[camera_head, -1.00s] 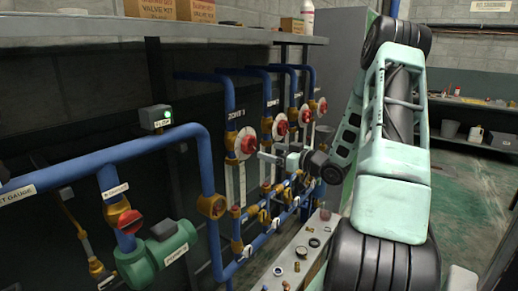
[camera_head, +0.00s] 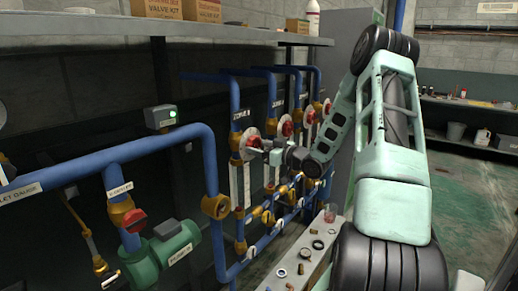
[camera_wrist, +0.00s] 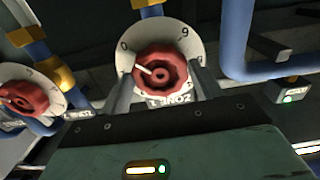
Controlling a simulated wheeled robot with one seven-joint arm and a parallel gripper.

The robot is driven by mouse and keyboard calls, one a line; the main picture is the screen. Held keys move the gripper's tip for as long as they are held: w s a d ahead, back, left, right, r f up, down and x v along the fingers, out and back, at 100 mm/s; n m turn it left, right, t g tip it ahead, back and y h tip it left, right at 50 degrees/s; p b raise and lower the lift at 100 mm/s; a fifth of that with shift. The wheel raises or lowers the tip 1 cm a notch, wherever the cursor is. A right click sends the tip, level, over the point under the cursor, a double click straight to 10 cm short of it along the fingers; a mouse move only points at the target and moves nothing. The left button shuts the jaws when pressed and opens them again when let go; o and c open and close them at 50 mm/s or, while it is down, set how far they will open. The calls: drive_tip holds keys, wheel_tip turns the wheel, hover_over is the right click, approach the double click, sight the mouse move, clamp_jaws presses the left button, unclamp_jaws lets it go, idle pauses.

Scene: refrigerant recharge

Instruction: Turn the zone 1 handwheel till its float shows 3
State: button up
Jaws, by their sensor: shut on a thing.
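The zone 1 handwheel (camera_head: 251,143) is red and sits on a pale round dial at the first upright blue pipe. In the wrist view the red wheel (camera_wrist: 160,72) is between my two fingers, with a white mark on it pointing to the upper left. The dial (camera_wrist: 192,50) carries a 0 and a 6, and a ZONE 1 label below. My gripper (camera_head: 264,146) is shut on this wheel, seen also in the wrist view (camera_wrist: 162,88). A pale upright gauge (camera_head: 247,185) stands below the wheel; its float reading is too small to tell.
A neighbouring red handwheel (camera_wrist: 25,98) is close by on the left in the wrist view. Blue pipes (camera_head: 212,160) stand left of my gripper. A narrow bench (camera_head: 300,268) with small loose parts lies below my arm. A shelf (camera_head: 200,32) runs above.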

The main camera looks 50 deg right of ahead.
drive_tip(key=shift+f+n+b, duration=0.15)
drive_tip(key=shift+n+b, duration=1.85)
drive_tip(key=shift+b, duration=0.55)
drive_tip(key=shift+n+b, duration=0.3)
drive_tip(key=shift+d, duration=0.1)
drive_tip(key=shift+b, duration=0.4)
drive_tip(key=shift+n+b, duration=0.35)
drive_tip(key=shift+n, duration=0.05)
drive_tip(key=shift+n+b, duration=0.4)
drive_tip(key=shift+b, duration=0.1)
drive_tip(key=n+b, duration=0.2)
drive_tip(key=b, duration=0.2)
drive_tip(key=shift+n, duration=0.3)
drive_tip(key=shift+s+n+b, duration=0.1)
drive_tip(key=shift+n+b, duration=0.2)
